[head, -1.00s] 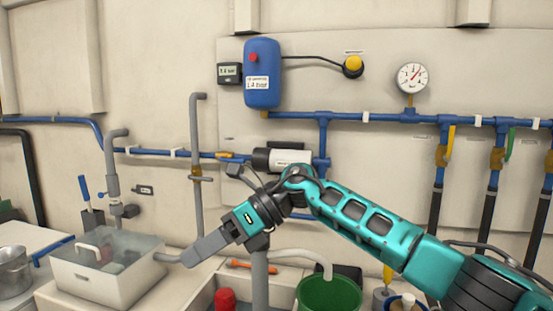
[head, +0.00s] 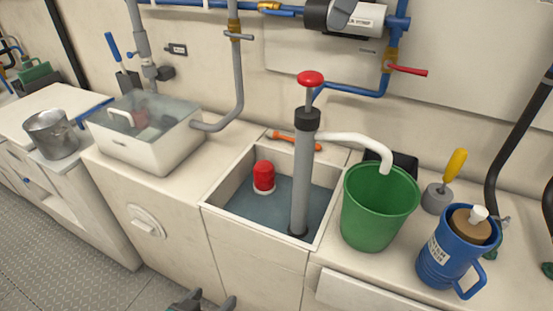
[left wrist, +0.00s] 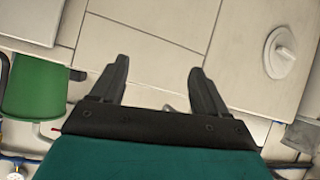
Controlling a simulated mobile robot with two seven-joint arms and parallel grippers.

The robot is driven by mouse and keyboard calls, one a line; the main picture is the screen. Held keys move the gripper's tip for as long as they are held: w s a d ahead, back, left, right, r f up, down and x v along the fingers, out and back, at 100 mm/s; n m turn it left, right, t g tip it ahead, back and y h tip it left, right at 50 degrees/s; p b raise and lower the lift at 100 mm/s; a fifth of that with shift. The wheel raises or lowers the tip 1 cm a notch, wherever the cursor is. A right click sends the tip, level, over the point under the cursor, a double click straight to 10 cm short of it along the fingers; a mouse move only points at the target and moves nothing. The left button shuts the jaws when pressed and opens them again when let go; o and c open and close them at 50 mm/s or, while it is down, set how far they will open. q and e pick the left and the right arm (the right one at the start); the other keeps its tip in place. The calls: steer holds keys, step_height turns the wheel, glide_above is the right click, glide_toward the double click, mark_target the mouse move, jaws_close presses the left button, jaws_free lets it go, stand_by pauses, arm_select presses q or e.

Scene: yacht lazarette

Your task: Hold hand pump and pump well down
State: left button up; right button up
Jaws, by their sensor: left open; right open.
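The hand pump (head: 303,180) stands upright in a square well (head: 262,235) of bluish water, its grey tube topped by a black collar. Its red knob handle (head: 311,79) is raised on a thin rod. A white hose (head: 355,139) runs from the pump's top into a green bucket (head: 378,207). My left gripper (head: 205,303) is open and empty at the bottom edge, in front of the cabinet and well below the pump handle. In the left wrist view my left gripper (left wrist: 157,65) spreads before pale panels, with the bucket (left wrist: 35,88) at left. My right gripper is out of view.
A red-capped float (head: 264,177) sits in the well, beside the pump. A blue jug (head: 457,250) and a yellow-handled tool (head: 447,182) stand right of the bucket. A clear-lidded box (head: 145,145) and metal pot (head: 52,134) are at left. An orange tool (head: 292,139) lies behind the well.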

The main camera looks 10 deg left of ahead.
arm_select(q)
steer(key=w+d+r+n+t+h, duration=0.1)
steer(key=w+d+r+n+h, duration=0.15)
steer(key=w+r+n, duration=0.5)
steer(key=n+t+h, duration=0.3)
steer(key=n+h, duration=0.2)
steer(key=n, duration=1.8)
glide_toward(310, 149)
step_height(310, 149, down, 3)
steer(key=w+a, duration=0.1)
steer(key=x, duration=1.2)
steer(key=shift+w+r, duration=0.2)
steer(key=shift+w, duration=0.25)
jaws_close()
